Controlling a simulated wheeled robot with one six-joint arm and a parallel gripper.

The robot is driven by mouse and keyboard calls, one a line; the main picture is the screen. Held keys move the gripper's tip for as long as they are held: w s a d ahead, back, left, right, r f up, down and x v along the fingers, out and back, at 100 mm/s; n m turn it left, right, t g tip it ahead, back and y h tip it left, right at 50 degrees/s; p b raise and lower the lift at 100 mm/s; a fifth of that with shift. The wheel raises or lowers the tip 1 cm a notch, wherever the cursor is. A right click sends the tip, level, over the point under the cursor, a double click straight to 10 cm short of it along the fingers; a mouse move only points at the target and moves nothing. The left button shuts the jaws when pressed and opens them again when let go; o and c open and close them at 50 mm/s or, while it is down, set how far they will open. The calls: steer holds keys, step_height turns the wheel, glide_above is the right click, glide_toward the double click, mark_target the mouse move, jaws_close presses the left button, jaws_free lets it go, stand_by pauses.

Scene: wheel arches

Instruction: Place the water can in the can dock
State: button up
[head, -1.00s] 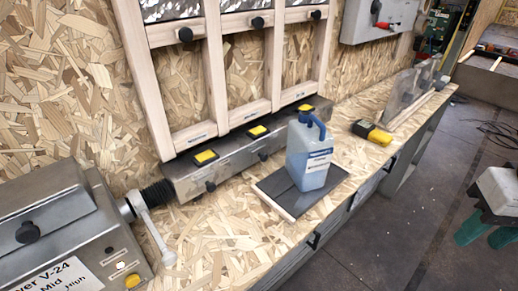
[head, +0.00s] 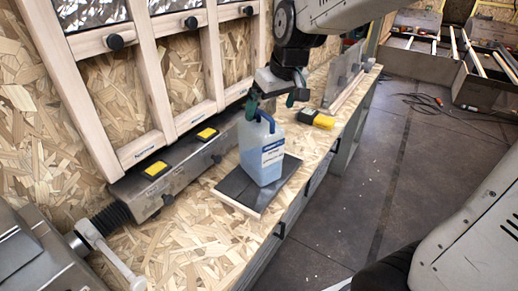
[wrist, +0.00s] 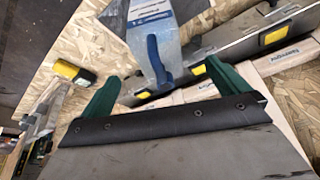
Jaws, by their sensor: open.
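The water can (head: 262,155) is a pale blue jug with a white label and a blue handle. It stands upright on a dark flat board (head: 238,190) with a light edge, on the workbench. My gripper (head: 272,101) is open at the top of the can, its green fingers spread around the handle area. In the wrist view, the blue handle (wrist: 157,60) shows between the fingertips of my gripper (wrist: 168,82). I cannot tell whether a finger touches it. No part is clearly marked as the can dock.
A metal rail with yellow-topped blocks (head: 155,169) runs along the wall behind the can. A yellow-and-black device (head: 316,119) lies farther along the bench. A grey machine with a lever (head: 100,250) stands at the near left. Bare bench (head: 190,240) lies in front of the board.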

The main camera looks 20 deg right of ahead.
mark_target(262, 124)
steer(key=shift+w+a+f, duration=0.1)
steer(key=shift+w+f, duration=0.2)
steer(key=shift+w, duration=0.25)
steer(key=shift+w+a+f, duration=0.1)
steer(key=shift+w+f, duration=0.15)
steer(key=shift+w, duration=0.3)
steer(key=x, duration=0.7)
steer(key=shift+w+d, duration=0.15)
steer(key=shift+d, duration=0.05)
steer(key=c, duration=2)
steer(key=shift+c, duration=0.3)
steer(key=shift+r, duration=0.1)
